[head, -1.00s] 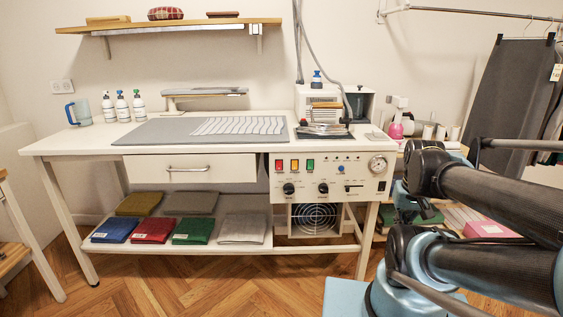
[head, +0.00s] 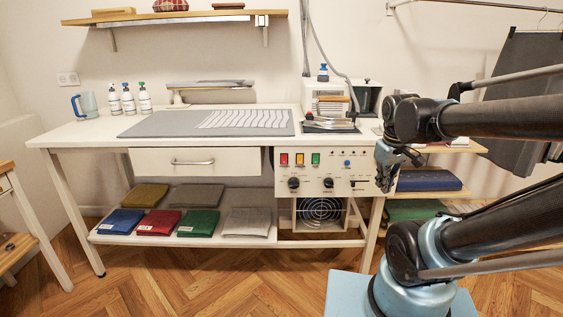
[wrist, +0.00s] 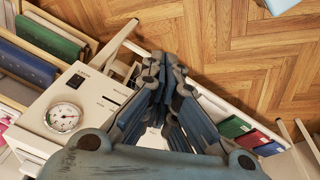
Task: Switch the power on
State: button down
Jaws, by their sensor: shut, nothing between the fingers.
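The white control panel (head: 325,184) is set under the right part of the work table. Along its top left are a red switch (head: 284,159), an orange switch (head: 300,159) and a green switch (head: 315,159). Their labels are too small to read, so I cannot tell which is the power. My gripper (head: 386,181) is at the panel's right end, right of the switches, and hides the gauge there. In the wrist view my gripper (wrist: 166,68) has its fingers together and empty, in front of the panel, with the gauge (wrist: 63,117) at the left.
Two black knobs (head: 293,183), a blue button (head: 347,163) and a slider are on the panel. A closed drawer (head: 195,161) is left of it. A fan (head: 321,210) and folded cloths (head: 158,222) are below. The floor in front is clear.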

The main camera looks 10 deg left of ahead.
aim_at(280, 159)
jog(key=w+a+r+n, duration=0.2)
jog(key=w+a+n, duration=0.1)
jog(key=a, duration=0.8)
jog(key=w+a+r+n, duration=0.2)
jog(key=a+n, duration=0.4)
jog(key=a, duration=0.6)
jog(key=w+a+r+n+t, duration=0.1)
jog(key=w+a+n, duration=0.3)
jog(key=a, duration=0.7)
jog(key=shift+a+r+n+y, duration=0.25)
jog(key=shift+r+n+y, duration=0.15)
jog(key=shift+r+n, duration=0.3)
jog(key=x, duration=0.3)
jog(key=w+x, duration=0.1)
jog(key=x, duration=0.3)
jog(key=w+x, duration=0.1)
jog(key=x, duration=0.3)
jog(key=shift+a+r, duration=0.15)
jog(key=shift+r, duration=0.15)
jog(key=shift+w+a+f, duration=0.1)
jog(key=shift+w+a, duration=0.15)
jog(key=shift+w, duration=0.55)
